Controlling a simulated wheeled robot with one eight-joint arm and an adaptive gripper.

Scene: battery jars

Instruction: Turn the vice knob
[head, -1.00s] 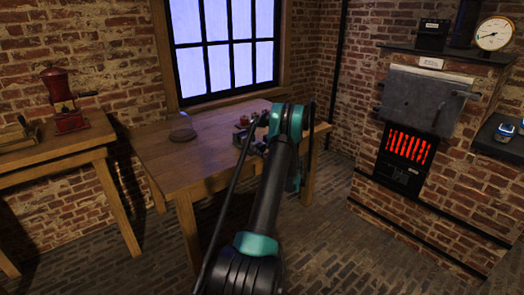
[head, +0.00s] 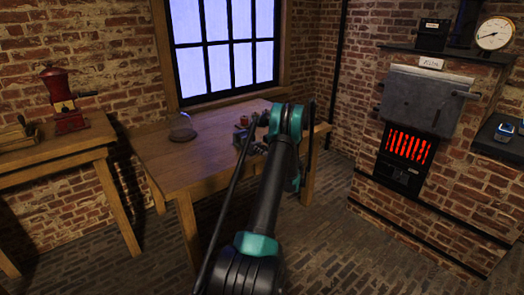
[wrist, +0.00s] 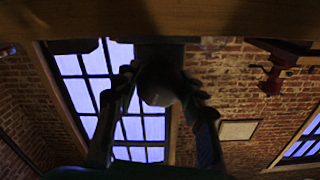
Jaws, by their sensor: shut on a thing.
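The vice knob (wrist: 158,84) is a dark rounded end seen in the middle of the wrist view. My gripper (wrist: 160,78) has one finger on each side of it and is shut on it. Dark metal, probably the vice, shows behind the knob under the wooden bench edge (wrist: 100,25). In the head view my arm hides the knob and the fingers.
The wooden bench (head: 165,155) stands under the window. A clear dome (head: 182,128) sits on its left part. A second table (head: 60,150) at the left holds a red grinder (head: 65,105). A brick furnace (head: 425,110) glows at the right. The brick floor in front is clear.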

